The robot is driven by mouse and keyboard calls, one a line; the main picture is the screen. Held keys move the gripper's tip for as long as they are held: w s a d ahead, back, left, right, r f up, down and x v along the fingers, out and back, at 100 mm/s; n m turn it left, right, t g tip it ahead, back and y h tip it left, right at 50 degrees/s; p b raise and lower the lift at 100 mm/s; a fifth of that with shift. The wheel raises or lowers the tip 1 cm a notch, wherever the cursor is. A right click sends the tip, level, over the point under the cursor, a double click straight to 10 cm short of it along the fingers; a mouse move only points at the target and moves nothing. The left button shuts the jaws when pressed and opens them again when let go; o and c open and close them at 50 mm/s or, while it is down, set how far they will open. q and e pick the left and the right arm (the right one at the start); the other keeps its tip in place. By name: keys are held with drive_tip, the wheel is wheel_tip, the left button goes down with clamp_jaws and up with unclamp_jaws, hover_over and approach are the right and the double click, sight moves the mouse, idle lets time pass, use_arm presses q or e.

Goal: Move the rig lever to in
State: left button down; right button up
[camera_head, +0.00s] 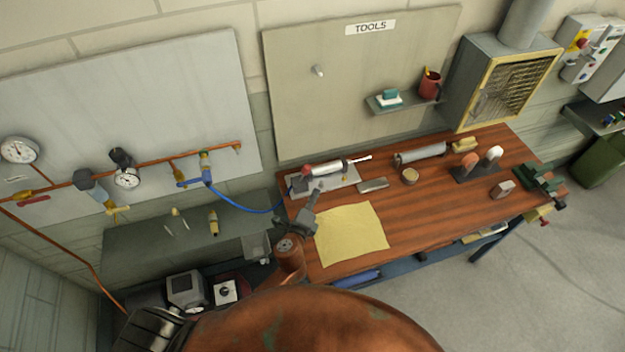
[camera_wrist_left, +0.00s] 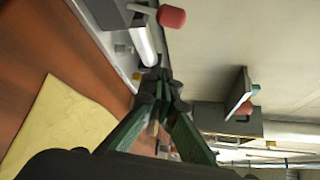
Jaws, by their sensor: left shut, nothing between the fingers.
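The rig (camera_head: 345,180) is a grey base plate with a silver-white cylinder on it, at the back left of the wooden bench. A red knob (camera_head: 307,169) sits at its left end. In the left wrist view, the red knob (camera_wrist_left: 172,18) on a pale stem, which looks like the lever, stands beside the cylinder (camera_wrist_left: 143,38) at the top. My left gripper (camera_head: 316,193) is at the front left of the rig, its fingers shut and empty. The closed fingertips (camera_wrist_left: 157,78) appear just short of the cylinder's near end; I cannot tell whether they touch anything. My right gripper is not in view.
A yellow cloth (camera_head: 350,235) lies on the bench right of my gripper. A blue hose (camera_head: 245,206) runs from the wall pipes to the rig. A small metal block (camera_head: 372,184) and a round tin (camera_head: 410,175) lie farther right. A shelf (camera_head: 400,102) juts from the tool board.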

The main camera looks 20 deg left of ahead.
sight(306, 169)
use_arm(q)
drive_tip(key=x, duration=1)
drive_tip(key=shift+w+b, duration=0.15)
drive_tip(key=shift+b, duration=0.15)
drive_tip(key=a+p, duration=0.1)
drive_tip(key=s+a+r+p, duration=0.1)
drive_tip(key=a, duration=0.1)
drive_tip(key=shift+s+a+r, duration=0.15)
drive_tip(key=shift+a+r, duration=0.05)
drive_tip(key=shift+a, duration=0.05)
